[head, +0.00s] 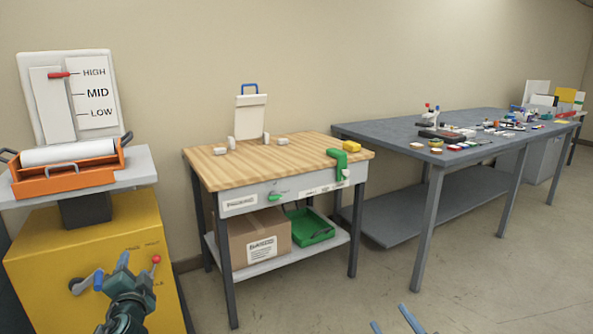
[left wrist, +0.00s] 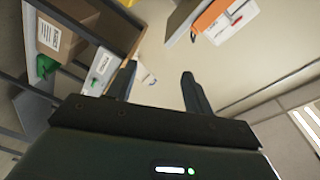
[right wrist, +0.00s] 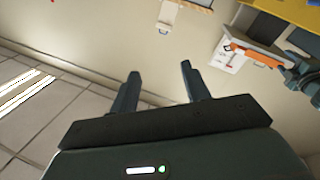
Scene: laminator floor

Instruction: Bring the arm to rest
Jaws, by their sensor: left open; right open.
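My left gripper (head: 111,269) is in front of the yellow cabinet at the lower left of the head view. Its two fingers are apart with nothing between them, as the left wrist view (left wrist: 158,86) shows. My right gripper (head: 393,322) shows only as two blue fingertips at the bottom edge of the head view, over bare floor. In the right wrist view (right wrist: 161,88) its fingers are apart and empty. Part of my left arm (right wrist: 303,75) shows at the right of that view. Both grippers are clear of the tables.
The yellow cabinet (head: 60,270), with a red-knobbed handle, carries an orange tray (head: 60,183) below a HIGH/MID/LOW lever panel. A wooden-topped bench (head: 255,162) stands in the middle, a long grey table (head: 385,133) to the right. Floor in front is free.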

